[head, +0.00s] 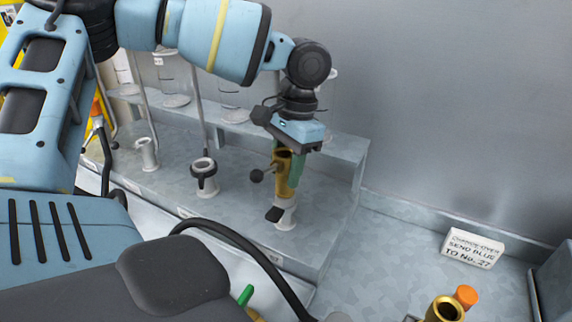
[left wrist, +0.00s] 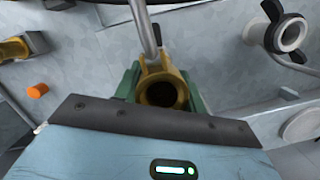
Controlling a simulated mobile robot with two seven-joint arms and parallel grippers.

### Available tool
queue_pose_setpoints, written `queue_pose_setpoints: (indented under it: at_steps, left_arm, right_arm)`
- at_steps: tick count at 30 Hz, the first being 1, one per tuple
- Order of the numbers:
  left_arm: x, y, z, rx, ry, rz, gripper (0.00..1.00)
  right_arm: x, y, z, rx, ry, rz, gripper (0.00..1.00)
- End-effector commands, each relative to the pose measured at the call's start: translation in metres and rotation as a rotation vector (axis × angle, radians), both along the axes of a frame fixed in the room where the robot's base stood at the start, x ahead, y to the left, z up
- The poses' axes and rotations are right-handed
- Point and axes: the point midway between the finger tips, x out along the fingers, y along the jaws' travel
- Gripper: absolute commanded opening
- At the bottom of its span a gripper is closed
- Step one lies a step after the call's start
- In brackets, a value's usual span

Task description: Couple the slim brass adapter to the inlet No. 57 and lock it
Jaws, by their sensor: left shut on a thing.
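My left gripper (head: 290,172) is shut on a brass adapter (head: 282,162), with green fingers on either side of it. The adapter stands about upright, its open mouth up. A short side arm with a black knob (head: 257,176) sticks out to its left. Directly below is a white inlet (head: 286,217) with a black tab (head: 275,214) at its left. I cannot tell whether the adapter is seated in it or just above. The label (head: 270,257) in front is too small to read surely. The left wrist view shows the adapter's round mouth (left wrist: 162,92) between the fingers.
Another inlet (head: 204,172) with a black winged collar stands to the left, and a plain white one (head: 148,152) beyond it. A brass fitting (head: 446,309) and an orange cap (head: 466,296) lie at lower right. A sign (head: 473,249) stands behind them. The floor between is clear.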

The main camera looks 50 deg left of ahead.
Motion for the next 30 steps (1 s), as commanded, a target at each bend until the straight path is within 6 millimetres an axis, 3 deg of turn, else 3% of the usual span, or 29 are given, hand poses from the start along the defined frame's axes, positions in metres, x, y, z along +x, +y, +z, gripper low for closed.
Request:
queue_pose_setpoints:
  at_steps: [11,27,28,30]
  left_arm:
    - [0.0,0.0,-0.004,0.0,0.0,0.0,0.06]
    - [-0.001,0.0,-0.008,-0.001,0.003,0.0,0.06]
    - [-0.001,0.0,-0.008,-0.001,0.003,0.0,0.42]
    - [-0.001,0.0,-0.008,0.0,0.004,0.0,0.51]
  right_arm:
    - [0.004,0.0,-0.001,0.0,-0.006,0.0,0.36]
    - [-0.005,0.0,-0.003,0.0,0.011,0.0,0.36]
    - [-0.005,0.0,-0.004,0.0,0.011,0.0,0.36]
    - [-0.006,0.0,-0.004,0.0,0.012,0.0,0.36]
